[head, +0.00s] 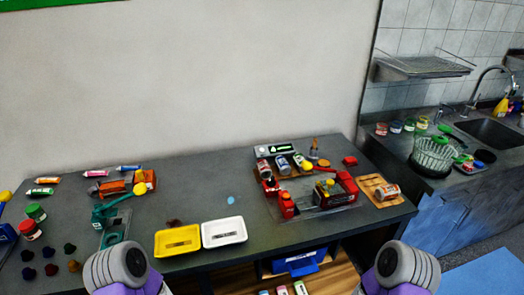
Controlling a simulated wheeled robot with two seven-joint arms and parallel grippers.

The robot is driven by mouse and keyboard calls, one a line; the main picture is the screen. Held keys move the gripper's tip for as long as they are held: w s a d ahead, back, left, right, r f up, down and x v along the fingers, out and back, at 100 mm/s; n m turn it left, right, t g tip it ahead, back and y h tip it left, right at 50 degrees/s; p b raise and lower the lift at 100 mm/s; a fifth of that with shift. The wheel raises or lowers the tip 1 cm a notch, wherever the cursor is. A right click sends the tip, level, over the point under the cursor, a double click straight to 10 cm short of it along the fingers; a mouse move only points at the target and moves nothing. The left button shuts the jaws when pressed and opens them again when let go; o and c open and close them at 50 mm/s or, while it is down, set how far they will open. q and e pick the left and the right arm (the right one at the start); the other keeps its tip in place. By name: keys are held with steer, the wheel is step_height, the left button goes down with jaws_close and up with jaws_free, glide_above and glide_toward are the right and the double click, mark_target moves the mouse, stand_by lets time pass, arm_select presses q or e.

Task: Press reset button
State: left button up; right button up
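I cannot make out a labelled reset button. A small light blue oval (231,200) lies flat on the tabletop behind the white tray. Round yellow knobs show near the orange and teal devices at the left. Which of these, if any, is the button is too small to tell. Only grey and purple links of my two arms show at the bottom edge. Neither gripper is in view.
A yellow tray (177,253) and a white tray (240,232) stand at the table's (200,180) front. A red machine (286,205) stands at the right among cans and a wooden board (367,180). Several small coloured items crowd the left. A sink (495,134) is at far right.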

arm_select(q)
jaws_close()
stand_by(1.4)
